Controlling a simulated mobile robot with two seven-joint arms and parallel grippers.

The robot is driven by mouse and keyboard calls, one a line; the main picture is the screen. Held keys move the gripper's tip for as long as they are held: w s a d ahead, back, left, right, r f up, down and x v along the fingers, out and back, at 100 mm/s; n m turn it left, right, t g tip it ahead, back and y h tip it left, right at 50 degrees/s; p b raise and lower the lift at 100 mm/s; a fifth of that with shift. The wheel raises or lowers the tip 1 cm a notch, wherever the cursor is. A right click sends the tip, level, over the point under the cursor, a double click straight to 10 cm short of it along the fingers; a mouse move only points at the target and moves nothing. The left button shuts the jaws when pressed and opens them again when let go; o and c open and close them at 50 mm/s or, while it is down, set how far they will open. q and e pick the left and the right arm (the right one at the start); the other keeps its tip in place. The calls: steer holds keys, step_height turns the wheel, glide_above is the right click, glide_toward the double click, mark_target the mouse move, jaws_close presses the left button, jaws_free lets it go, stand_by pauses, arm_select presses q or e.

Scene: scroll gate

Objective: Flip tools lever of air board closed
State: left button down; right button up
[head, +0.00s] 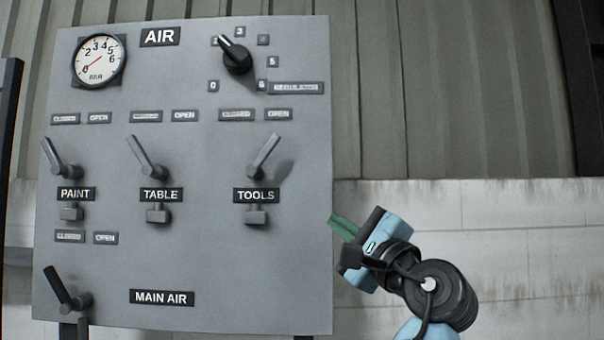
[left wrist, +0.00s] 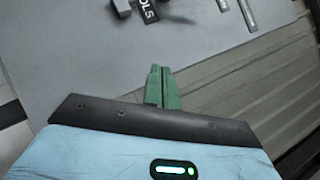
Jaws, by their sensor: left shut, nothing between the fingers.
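The grey air board (head: 200,250) fills the left and middle of the head view. Its tools lever (head: 264,156) tilts up and to the right, toward the OPEN label (head: 278,115) and away from the CLOSED label (head: 237,115). The TOOLS plate (head: 256,195) is below it. My left gripper (head: 340,225) is at the board's right edge, lower than the tools lever and apart from it. Its green fingers (left wrist: 162,87) are together and empty in the left wrist view, where the TOOLS plate (left wrist: 148,10) is partly cut off. My right gripper is not in view.
The paint lever (head: 60,157), table lever (head: 149,156) and main air lever (head: 66,288) tilt up-left. A black knob (head: 237,58) and a gauge (head: 99,61) are at the top. The board between the tools lever and its right edge is bare.

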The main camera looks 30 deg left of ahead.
mark_target(264, 154)
arm_select(q)
steer(key=s+d+r+n+g+y, duration=0.1)
steer(key=s+r+g, duration=0.1)
steer(key=r, duration=0.4)
steer(key=shift+s+d+n+y, duration=0.2)
steer(key=shift+s+n+y, duration=0.1)
steer(key=shift+s, duration=0.2)
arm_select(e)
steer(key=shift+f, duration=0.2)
